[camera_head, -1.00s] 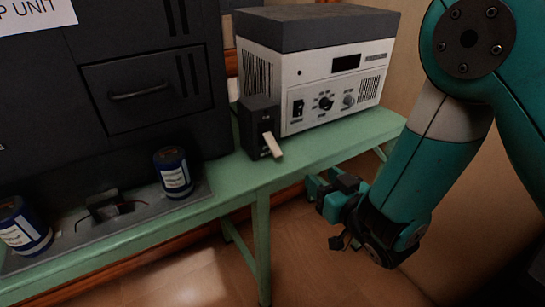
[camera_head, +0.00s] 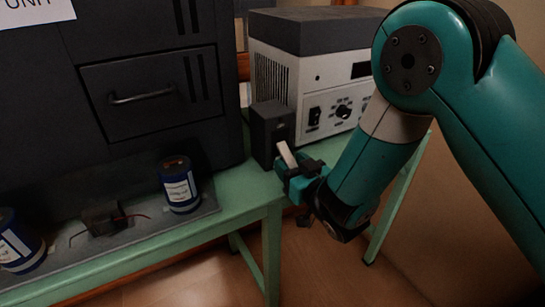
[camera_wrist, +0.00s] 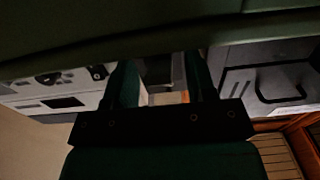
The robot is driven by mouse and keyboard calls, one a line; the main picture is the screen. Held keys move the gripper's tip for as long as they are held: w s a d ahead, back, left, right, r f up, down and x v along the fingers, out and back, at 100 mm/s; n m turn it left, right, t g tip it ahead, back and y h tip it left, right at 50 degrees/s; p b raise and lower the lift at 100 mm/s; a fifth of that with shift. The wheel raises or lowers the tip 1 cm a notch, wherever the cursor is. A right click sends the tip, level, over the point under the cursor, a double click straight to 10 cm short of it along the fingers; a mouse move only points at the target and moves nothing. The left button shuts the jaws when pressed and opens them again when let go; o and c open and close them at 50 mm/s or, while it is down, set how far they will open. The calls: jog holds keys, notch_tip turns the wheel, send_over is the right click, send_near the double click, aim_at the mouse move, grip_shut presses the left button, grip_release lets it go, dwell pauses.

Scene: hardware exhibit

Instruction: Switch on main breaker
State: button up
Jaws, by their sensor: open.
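The main breaker (camera_head: 267,130) is a dark upright box on the green bench, in front of the white and grey unit. My teal and black gripper (camera_head: 290,174) is open at the lever's lower end, and the lever tip shows at the jaws. Whether the fingers touch the lever cannot be told. In the wrist view, my gripper (camera_wrist: 163,85) has its two fingers apart, with a pale grey strip between them that may be the lever. The arm covers part of the white unit.
The white and grey unit (camera_head: 284,73) with knobs stands behind the breaker. A large dark cabinet (camera_head: 150,90) stands to the left. A blue can (camera_head: 179,186) sits on a grey plate near the edge of the green bench (camera_head: 235,197). Open floor lies below right.

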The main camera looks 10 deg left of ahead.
jog(key=shift+x, duration=1.15)
grip_shut()
